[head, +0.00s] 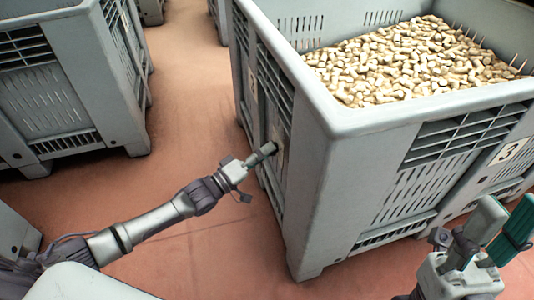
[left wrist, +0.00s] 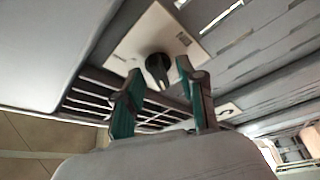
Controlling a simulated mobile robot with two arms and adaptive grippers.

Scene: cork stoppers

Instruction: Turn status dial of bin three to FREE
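Bin three (head: 330,190) is a large grey slatted crate marked 3, full of cork stoppers (head: 420,62). On its left face is a pale plate; in the left wrist view the plate (left wrist: 128,48) carries a black dial knob (left wrist: 158,70). The plate's lettering is too small to read, so I cannot tell the dial's setting. My left gripper (head: 266,151) is at that face and hides the dial in the head view. In the left wrist view its teal fingers (left wrist: 159,66) are apart, one either side of the knob; contact is unclear. My right gripper (head: 507,204) is open and empty.
A label 3 (head: 511,150) is on the bin's front face. Another grey crate (head: 62,85) stands at the left, with more crates behind. The reddish floor (head: 190,110) between the crates is clear.

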